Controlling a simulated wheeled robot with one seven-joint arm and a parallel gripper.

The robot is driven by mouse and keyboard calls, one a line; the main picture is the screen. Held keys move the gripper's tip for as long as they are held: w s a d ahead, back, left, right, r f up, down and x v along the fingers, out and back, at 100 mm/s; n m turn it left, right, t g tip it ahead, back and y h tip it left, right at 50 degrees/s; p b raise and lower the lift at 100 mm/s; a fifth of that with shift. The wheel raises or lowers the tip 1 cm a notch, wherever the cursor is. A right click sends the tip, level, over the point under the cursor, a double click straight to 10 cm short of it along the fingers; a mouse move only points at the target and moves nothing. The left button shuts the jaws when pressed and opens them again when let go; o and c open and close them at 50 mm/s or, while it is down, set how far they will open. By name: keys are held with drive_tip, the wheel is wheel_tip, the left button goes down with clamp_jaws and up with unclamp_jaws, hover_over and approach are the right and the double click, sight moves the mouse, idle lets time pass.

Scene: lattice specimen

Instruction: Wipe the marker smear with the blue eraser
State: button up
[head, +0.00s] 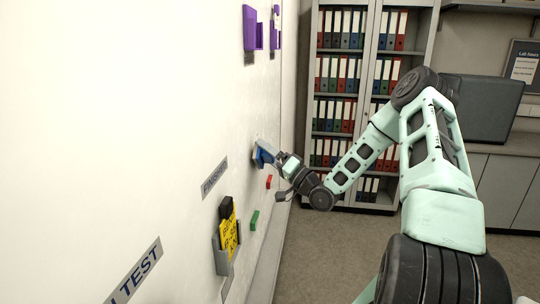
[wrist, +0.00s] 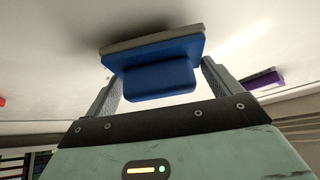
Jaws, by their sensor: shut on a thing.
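The blue eraser (wrist: 155,72) has a blue handle block and a grey pad. My gripper (wrist: 162,82) is shut on its handle, with one finger on each side, in the wrist view. In the head view the eraser (head: 262,156) is at the whiteboard (head: 120,120), and my gripper (head: 274,158) reaches it from the right. The pad faces the board and casts a shadow there; I cannot tell whether it touches. A pale greyish patch shows by the eraser's upper edge, but I cannot tell whether it is smear or pad. No marker smear shows clearly.
Below the eraser, a red block (head: 268,182) and a green block (head: 254,220) are on the board. Purple holders (head: 250,30) are higher up. A binder shelf (head: 312,100) stands behind.

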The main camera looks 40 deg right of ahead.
drive_tip(key=shift+w+a, duration=0.35)
drive_tip(key=shift+w, duration=0.1)
